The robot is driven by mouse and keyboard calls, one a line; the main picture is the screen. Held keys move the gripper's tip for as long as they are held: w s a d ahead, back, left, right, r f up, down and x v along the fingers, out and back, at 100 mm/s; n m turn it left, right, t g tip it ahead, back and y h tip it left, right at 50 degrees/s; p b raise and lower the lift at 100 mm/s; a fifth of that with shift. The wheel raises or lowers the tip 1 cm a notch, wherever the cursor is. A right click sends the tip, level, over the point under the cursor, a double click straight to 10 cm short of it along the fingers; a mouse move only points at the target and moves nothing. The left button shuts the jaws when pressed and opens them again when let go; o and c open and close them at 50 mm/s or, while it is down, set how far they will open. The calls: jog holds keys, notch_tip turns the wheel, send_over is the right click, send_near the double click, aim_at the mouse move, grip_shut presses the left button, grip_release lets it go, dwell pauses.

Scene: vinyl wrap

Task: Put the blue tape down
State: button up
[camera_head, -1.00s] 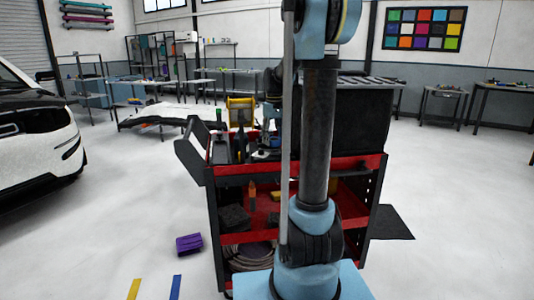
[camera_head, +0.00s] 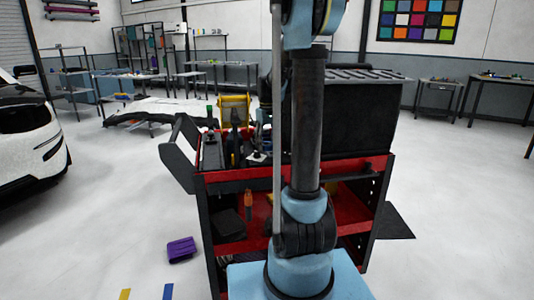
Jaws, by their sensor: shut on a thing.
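My arm stands upright in the middle of the view and hides much of the cart behind it. My gripper (camera_head: 262,138) shows only in part, as a small dark and blue shape just left of the arm, over the cart top. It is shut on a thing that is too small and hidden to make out. I cannot pick out the blue tape with certainty. The red and black tool cart (camera_head: 222,176) stands close in front, with several tools on its top.
A yellow item (camera_head: 235,103) stands on the cart top. A purple block (camera_head: 181,249) lies on the floor left of the cart, with a yellow strip (camera_head: 125,294) and a blue strip (camera_head: 168,291) nearer. A white car (camera_head: 30,140) is at left.

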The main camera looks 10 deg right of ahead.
aim_at(267, 150)
jog(key=shift+s+f, duration=0.1)
jog(key=shift+f, duration=2)
jog(key=o, duration=1)
jog(key=shift+o, duration=0.2)
jog(key=shift+r, duration=0.1)
